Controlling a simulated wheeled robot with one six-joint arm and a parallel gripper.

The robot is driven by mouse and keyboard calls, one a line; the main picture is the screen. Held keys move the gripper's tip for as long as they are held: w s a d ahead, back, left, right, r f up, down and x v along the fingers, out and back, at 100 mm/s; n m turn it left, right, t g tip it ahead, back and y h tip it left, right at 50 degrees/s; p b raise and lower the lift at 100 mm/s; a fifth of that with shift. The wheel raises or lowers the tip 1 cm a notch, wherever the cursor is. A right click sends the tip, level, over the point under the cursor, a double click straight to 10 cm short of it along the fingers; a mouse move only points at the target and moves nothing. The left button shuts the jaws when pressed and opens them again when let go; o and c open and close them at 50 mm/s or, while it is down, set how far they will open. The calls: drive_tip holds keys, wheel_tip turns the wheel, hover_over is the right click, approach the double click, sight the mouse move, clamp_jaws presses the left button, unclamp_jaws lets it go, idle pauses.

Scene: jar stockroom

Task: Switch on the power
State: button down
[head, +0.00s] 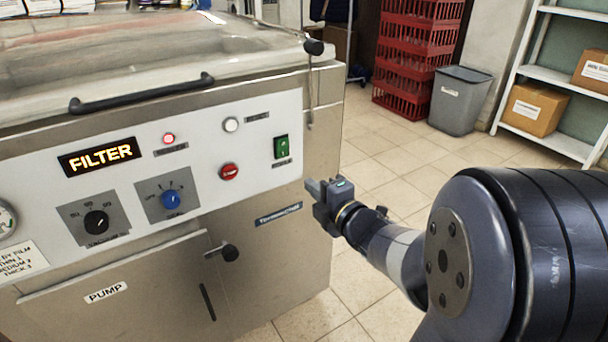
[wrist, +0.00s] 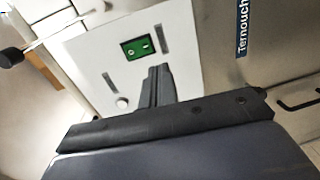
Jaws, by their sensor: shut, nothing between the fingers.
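My gripper (head: 312,187) is shut and empty. It is to the right of the panel and a little below the switch, apparently apart from it. In the wrist view my closed fingers (wrist: 159,70) point towards the panel, just beside the switch.
The panel also carries a lit FILTER display (head: 99,157), a glowing red lamp (head: 168,138), a white lamp (head: 231,124), a red button (head: 229,171), a blue knob (head: 171,201) and a black knob (head: 96,222). A black lid handle (head: 142,94) projects above.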

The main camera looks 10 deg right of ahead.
drive_tip(key=s, duration=0.2)
drive_tip(key=s+d, duration=0.1)
drive_tip(key=shift+s+f, duration=0.15)
drive_tip(key=shift+f, duration=0.1)
